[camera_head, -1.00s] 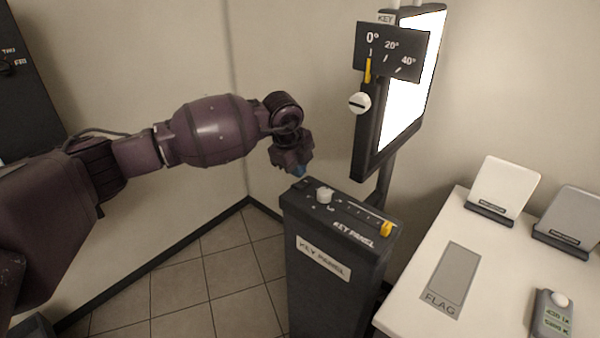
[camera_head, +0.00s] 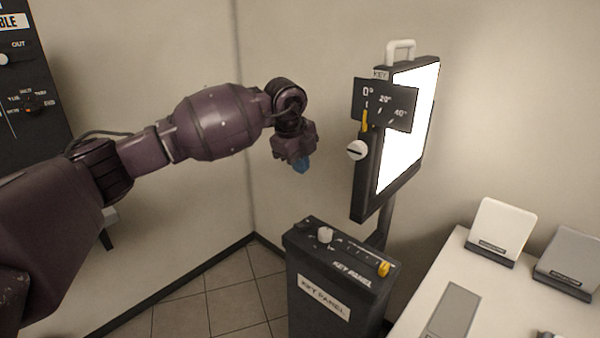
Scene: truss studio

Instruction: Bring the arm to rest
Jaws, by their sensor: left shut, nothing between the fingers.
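My left arm comes in from the left, and its left gripper (camera_head: 301,164) hangs in the air above and behind the key panel stand. My right gripper is out of view.
The dark key panel (camera_head: 338,290) has a white knob and a yellow slider on top. The lit key light (camera_head: 408,130) with its angle dial stands right of the gripper. A white table (camera_head: 430,285) holds two upright cards. A dark control board (camera_head: 30,90) is at left.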

